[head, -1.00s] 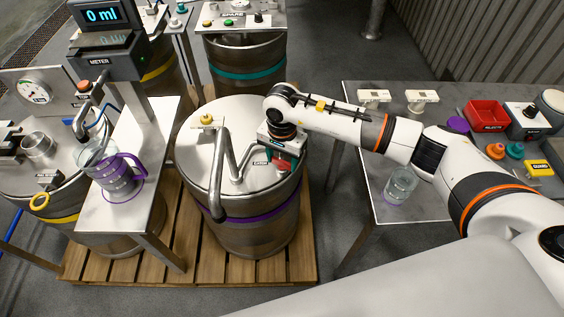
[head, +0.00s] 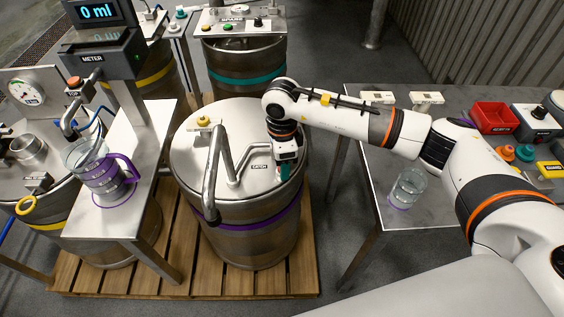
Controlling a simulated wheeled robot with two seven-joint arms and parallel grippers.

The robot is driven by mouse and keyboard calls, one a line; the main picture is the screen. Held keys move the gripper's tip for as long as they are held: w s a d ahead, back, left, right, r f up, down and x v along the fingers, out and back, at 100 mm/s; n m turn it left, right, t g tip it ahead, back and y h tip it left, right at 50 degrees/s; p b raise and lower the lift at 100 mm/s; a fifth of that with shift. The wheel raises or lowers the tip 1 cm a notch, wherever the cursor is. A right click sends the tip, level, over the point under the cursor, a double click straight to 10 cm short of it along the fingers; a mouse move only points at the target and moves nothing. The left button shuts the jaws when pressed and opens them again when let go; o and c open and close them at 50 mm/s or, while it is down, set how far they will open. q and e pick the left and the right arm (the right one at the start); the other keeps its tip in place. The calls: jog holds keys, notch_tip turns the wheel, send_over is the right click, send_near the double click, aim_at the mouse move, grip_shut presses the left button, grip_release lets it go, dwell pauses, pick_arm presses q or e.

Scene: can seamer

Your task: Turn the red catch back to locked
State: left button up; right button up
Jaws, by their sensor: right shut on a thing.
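My right gripper (head: 285,170) reaches down from the right onto the right edge of the steel drum's lid (head: 205,165). It is just right of the small dark label reading CATCH (head: 259,167). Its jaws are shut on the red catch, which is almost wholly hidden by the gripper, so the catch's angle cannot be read. Teal shows at the fingertips. My left gripper is not in view.
A bent steel pipe (head: 214,170) and a yellow-topped knob (head: 204,121) rise from the lid. A meter stand with a purple-handled jug (head: 95,165) is at left.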

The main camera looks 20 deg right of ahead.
jog(key=shift+m, duration=0.9)
jog(key=shift+b, duration=0.3)
jog(key=o, duration=1)
notch_tip(320, 180, up, 12)
jog(key=shift+r+b, duration=0.1)
jog(key=shift+b, duration=0.25)
